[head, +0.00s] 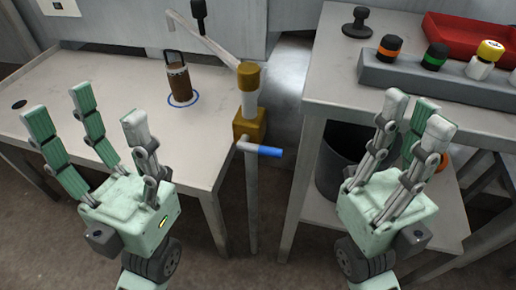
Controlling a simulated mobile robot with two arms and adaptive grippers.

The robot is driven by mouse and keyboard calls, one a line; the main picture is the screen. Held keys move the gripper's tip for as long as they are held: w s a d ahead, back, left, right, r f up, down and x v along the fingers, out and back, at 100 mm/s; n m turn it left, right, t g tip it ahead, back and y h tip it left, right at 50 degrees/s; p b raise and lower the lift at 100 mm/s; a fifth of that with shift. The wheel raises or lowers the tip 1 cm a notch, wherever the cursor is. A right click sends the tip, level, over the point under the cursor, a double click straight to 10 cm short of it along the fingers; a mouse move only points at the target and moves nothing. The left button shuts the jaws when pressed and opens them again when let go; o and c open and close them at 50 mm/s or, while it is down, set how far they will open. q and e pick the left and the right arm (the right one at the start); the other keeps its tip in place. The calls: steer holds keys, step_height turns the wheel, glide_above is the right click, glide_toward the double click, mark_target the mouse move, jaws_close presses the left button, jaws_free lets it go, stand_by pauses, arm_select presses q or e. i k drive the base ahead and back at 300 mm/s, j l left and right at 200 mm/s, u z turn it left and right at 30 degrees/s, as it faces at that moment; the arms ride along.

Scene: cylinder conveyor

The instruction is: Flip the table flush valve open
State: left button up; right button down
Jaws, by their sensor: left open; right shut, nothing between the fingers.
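The flush valve stands between the two tables, a vertical pipe (251,205) with a brass block (250,124) on it. Its blue-gripped lever (266,151) sticks out level to the right, just below the block. Above, a brass collar (248,76) carries a pale spout (208,34) that reaches up and left over the left table (120,70). My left gripper (92,118) is open and empty, left of the valve near the table's front edge. My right gripper (418,117) is shut and empty, right of the valve, in front of the right table. Neither touches the lever.
A brown cylinder (179,83) with a black handle stands on a blue ring on the left table. The right table (335,85) holds a grey rack (400,75) of capped bottles, a black knob (357,24) and a red tray (460,30). A dark bin (340,150) sits below it.

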mark_target(243, 145)
steer(key=k+l+z, duration=0.2)
steer(key=l, duration=0.25)
steer(key=k+l+z, duration=0.15)
steer(key=k+l, duration=0.25)
steer(key=i, duration=0.5)
steer(key=l, duration=0.05)
